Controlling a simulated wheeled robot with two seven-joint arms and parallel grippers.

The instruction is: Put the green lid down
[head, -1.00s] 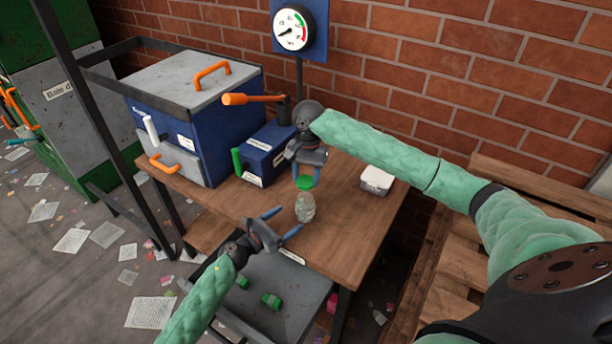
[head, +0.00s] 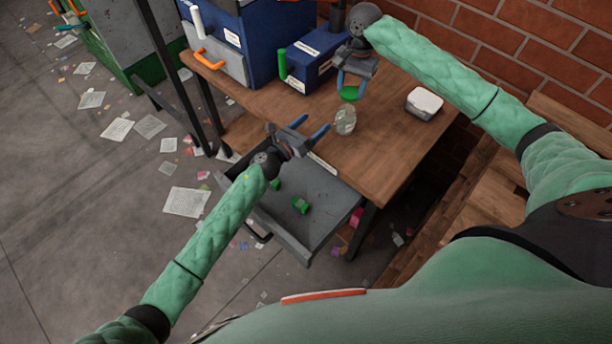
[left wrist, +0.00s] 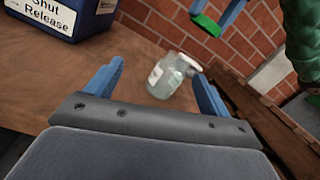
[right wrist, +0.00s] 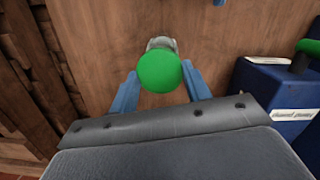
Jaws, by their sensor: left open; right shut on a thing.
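The green lid (head: 348,95) is pinched between the blue fingers of my right gripper (head: 350,84). It is held above the table, apart from the clear jar (head: 345,122). In the right wrist view the round lid (right wrist: 160,72) faces the camera and partly covers the jar (right wrist: 162,43). The open jar stands upright on the wooden table (head: 385,140). My left gripper (head: 312,128) is open and empty at the table's front edge, left of the jar. In the left wrist view the jar (left wrist: 170,78) lies beyond the open fingers, with the lid (left wrist: 206,25) higher up.
A white box (head: 424,102) sits on the table to the right. A blue box with a green handle (head: 310,62) stands at the back. Below the front edge, a grey drawer (head: 325,205) holds green pieces. Bare tabletop lies around the jar.

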